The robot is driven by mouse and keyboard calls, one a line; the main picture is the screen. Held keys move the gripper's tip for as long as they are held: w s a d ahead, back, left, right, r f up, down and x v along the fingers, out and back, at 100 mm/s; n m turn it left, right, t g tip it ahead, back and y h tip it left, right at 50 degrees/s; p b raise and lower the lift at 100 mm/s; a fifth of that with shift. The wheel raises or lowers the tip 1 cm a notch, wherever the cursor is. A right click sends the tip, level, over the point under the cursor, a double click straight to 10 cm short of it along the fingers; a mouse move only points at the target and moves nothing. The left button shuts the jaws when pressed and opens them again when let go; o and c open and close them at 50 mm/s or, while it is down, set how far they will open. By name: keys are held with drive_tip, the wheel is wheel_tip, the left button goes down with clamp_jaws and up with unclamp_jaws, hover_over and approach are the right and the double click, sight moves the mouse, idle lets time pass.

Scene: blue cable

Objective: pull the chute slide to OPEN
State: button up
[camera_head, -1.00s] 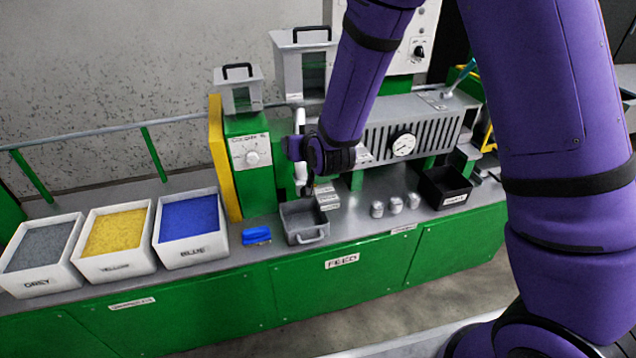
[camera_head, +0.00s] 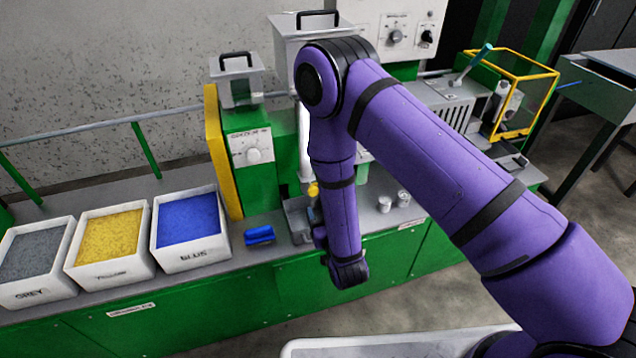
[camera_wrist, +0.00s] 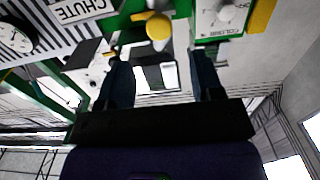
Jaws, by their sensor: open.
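A yellow round knob (camera_wrist: 159,28), which I take to be the chute slide's handle, shows at the top middle of the wrist view, near a CHUTE label (camera_wrist: 80,10). In the head view a small yellow spot, likely the same knob (camera_head: 313,189), shows left of my forearm. My gripper (camera_wrist: 162,76) is open, its two dark fingers apart and pointing up the wrist view, with the knob beyond and roughly between their tips. Nothing is held. In the head view my arm hides the gripper and most of the chute area, and the slide's position cannot be told.
Bins of grey (camera_head: 33,254), yellow (camera_head: 110,244) and blue (camera_head: 187,220) pellets stand at the left. A blue object (camera_head: 259,235) lies beside a metal tray (camera_head: 297,222). Metal cylinders (camera_head: 403,198) stand right of my arm. A COLOUR dial box (camera_head: 250,150) stands close by.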

sight(311, 185)
drive_tip(key=x, duration=1)
drive_tip(key=shift+w+f, duration=0.1)
drive_tip(key=shift+w, duration=0.3)
